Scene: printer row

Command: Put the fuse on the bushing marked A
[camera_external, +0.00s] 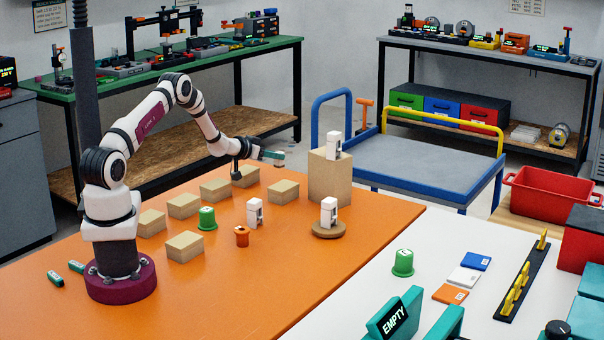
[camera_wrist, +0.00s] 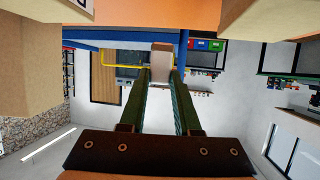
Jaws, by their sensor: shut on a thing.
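My gripper (camera_external: 268,157) reaches out sideways above the back part of the orange table. In the wrist view its two green fingers (camera_wrist: 162,88) are shut on a pale piece, apparently the fuse (camera_wrist: 162,60); its white end also shows in the external view (camera_external: 280,159). It is held in the air, clear of the table.
Several tan blocks (camera_external: 184,247) lie on the orange table (camera_external: 270,300). White slotted pieces stand on the table (camera_external: 255,212), on a round wooden disc (camera_external: 328,231) and on a tall tan box (camera_external: 329,182). The orange table's front is clear.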

